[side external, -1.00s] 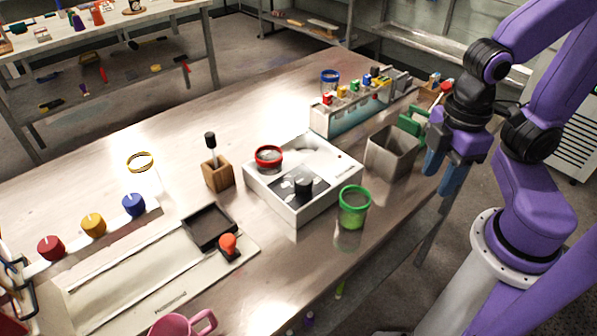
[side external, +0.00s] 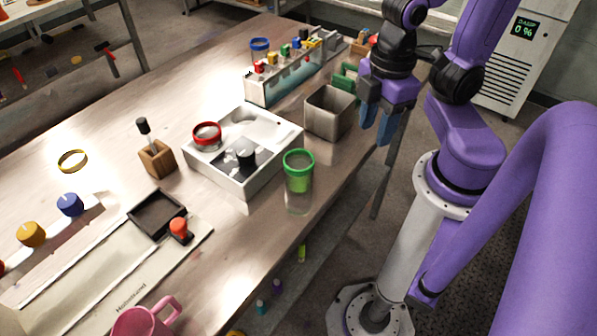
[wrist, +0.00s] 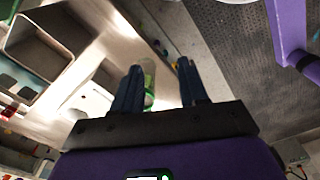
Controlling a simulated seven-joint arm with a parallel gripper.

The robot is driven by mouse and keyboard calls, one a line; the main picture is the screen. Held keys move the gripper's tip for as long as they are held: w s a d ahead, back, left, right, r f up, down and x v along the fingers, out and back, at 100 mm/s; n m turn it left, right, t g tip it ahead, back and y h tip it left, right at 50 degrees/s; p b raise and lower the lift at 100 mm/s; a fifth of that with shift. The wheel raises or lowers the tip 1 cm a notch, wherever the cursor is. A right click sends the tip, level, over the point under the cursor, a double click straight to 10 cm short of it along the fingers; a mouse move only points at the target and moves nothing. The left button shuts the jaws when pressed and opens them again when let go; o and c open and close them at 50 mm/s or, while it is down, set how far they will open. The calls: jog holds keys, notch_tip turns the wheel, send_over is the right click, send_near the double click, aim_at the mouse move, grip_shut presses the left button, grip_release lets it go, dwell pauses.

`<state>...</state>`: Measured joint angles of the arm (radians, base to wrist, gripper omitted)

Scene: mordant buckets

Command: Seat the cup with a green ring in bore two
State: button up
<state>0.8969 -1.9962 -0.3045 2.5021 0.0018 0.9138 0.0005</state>
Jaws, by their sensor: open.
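The cup with a green ring (side external: 299,172) is clear-walled and stands upright on the table near its front edge, just right of the white tray. It also shows beyond my fingers in the wrist view (wrist: 148,68), partly hidden by the left finger. The white tray (side external: 236,188) has a cup with a red ring (side external: 207,134) at its left and a pale round spot (side external: 243,116) at its back. I cannot read any bore numbers. My gripper (side external: 377,120) is open and empty, up and to the right of the green-ringed cup and apart from it.
A grey square bin (side external: 330,122) stands behind the green-ringed cup, close to my gripper. A blue-ringed cup (side external: 260,47) is near the back rack (side external: 285,82). A wooden block with a brush (side external: 157,158), a black dish (side external: 157,213) and a pink mug (side external: 143,321) stand left and in front.

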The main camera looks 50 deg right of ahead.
jog(key=o, duration=0.9)
jog(key=w+a+r+n, duration=0.5)
jog(key=w+a+r, duration=0.2)
jog(key=w+a, duration=0.3)
send_near(299, 162)
jog(key=s+a+f, duration=0.1)
jog(key=a+f, duration=0.1)
jog(key=a, duration=0.1)
jog(key=shift+s+d+f, duration=0.1)
jog(key=shift+f, duration=1.15)
jog(key=shift+s+d+f, duration=0.1)
jog(key=shift+d+f, duration=0.05)
jog(key=shift+f, duration=1.1)
